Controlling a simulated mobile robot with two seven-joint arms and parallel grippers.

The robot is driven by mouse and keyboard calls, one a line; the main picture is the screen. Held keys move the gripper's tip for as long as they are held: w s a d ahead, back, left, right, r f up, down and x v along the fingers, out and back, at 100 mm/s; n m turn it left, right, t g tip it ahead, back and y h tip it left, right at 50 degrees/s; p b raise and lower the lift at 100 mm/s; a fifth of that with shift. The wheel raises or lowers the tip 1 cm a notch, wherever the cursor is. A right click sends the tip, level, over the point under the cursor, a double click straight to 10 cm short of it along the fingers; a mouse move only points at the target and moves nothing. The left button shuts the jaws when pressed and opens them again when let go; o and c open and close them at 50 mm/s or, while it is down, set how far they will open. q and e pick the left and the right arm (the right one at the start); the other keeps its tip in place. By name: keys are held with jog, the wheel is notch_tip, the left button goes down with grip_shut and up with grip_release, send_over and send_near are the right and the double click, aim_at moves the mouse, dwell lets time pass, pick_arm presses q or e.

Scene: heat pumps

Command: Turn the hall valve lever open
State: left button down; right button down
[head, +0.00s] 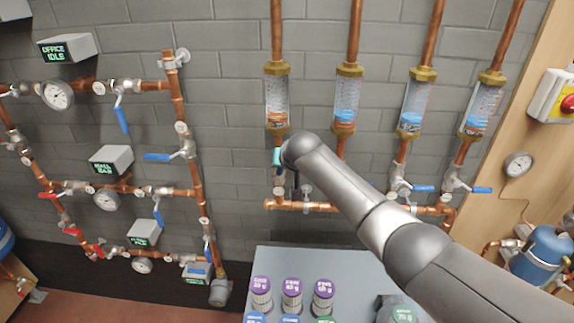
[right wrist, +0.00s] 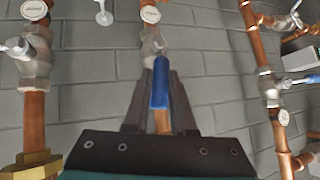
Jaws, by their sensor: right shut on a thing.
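My right gripper (right wrist: 158,72) is shut on a blue valve lever (right wrist: 159,88), with one finger on each side of it. The lever lies nearly in line with the copper pipe behind it, below a metal valve body (right wrist: 153,45). In the head view my right arm comes in from the lower right and ends at the wall under the leftmost sight tube (head: 277,100). It largely hides this gripper (head: 279,172) and the held lever there. No label for this valve is readable. My left gripper is not in view.
More sight tubes (head: 347,102) stand to the right, with blue levers (head: 424,188) below. A pipe manifold with gauges (head: 57,95), a grey display box (head: 112,158) and blue and red levers is at left. A grey table (head: 258,262) carries capped jars (head: 292,293) below.

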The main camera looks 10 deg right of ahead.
jog(key=shift+w+a+r+n+h, duration=0.15)
jog(key=shift+a+n+h, duration=0.35)
jog(key=shift+a+h, duration=0.25)
jog(key=c, duration=0.8)
grip_release()
jog(key=shift+o, duration=0.2)
jog(key=p+v, duration=0.1)
jog(key=v, duration=1.4)
jog(key=shift+r, duration=0.25)
jog(key=shift+w+a+f, duration=0.1)
